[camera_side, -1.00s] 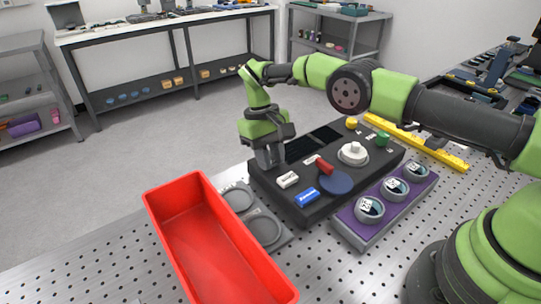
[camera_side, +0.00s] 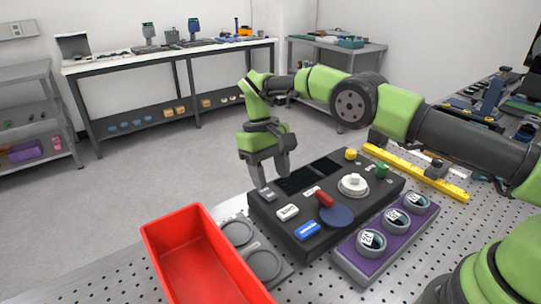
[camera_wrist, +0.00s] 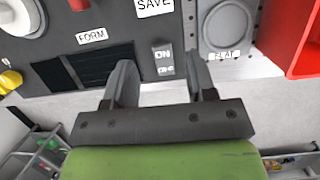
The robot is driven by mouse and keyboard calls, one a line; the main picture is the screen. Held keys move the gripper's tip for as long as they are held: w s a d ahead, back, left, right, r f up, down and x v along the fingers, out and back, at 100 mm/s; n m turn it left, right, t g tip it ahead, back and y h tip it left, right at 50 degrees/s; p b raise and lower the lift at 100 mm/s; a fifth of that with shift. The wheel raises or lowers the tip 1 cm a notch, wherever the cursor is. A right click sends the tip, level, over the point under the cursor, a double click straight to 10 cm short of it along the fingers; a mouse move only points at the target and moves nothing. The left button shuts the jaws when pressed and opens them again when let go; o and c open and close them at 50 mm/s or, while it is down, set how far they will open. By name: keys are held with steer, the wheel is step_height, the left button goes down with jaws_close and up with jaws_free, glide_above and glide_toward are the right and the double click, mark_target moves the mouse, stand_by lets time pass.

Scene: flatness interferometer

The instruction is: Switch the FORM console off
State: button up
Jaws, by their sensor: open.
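The FORM console (camera_side: 265,215) is a dark box on the perforated bench, with a FORM label (camera_wrist: 92,36) and dark display panels (camera_wrist: 105,65). A small grey switch (camera_wrist: 163,62) marked ON sits on its top between the SAVE label and the console's edge. My gripper (camera_wrist: 159,68) is open, with one finger on either side of the switch in the wrist view. In the side view my gripper (camera_side: 275,180) points down at the console's back left corner. Whether the fingers touch the switch cannot be told.
A red bin (camera_side: 160,232) and a grey plate with round recesses (camera_side: 283,271) stand left of the console. A purple tray (camera_side: 355,253) with labelled round pieces is in front. A yellow bar (camera_side: 415,172) lies behind right. The console also carries a red lever (camera_side: 324,198) and knobs.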

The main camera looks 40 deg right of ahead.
step_height(320, 180, up, 6)
steer(key=shift+f, duration=0.1)
stand_by(0.4)
step_height(320, 180, up, 10)
steer(key=t, duration=0.2)
glide_above(271, 194)
steer(key=s+d, duration=0.2)
steer(key=s+d+r+m+t+y, duration=0.1)
steer(key=s+d+r+t, duration=0.15)
steer(key=s+r, duration=0.5)
steer(key=s+f+m+t+y, duration=0.1)
steer(key=s+m+t, duration=0.2)
steer(key=s, duration=1.3)
steer(key=t, duration=0.3)
steer(key=shift+s+d+f, duration=0.2)
steer(key=shift+s+d, duration=0.05)
steer(key=shift+d, duration=0.05)
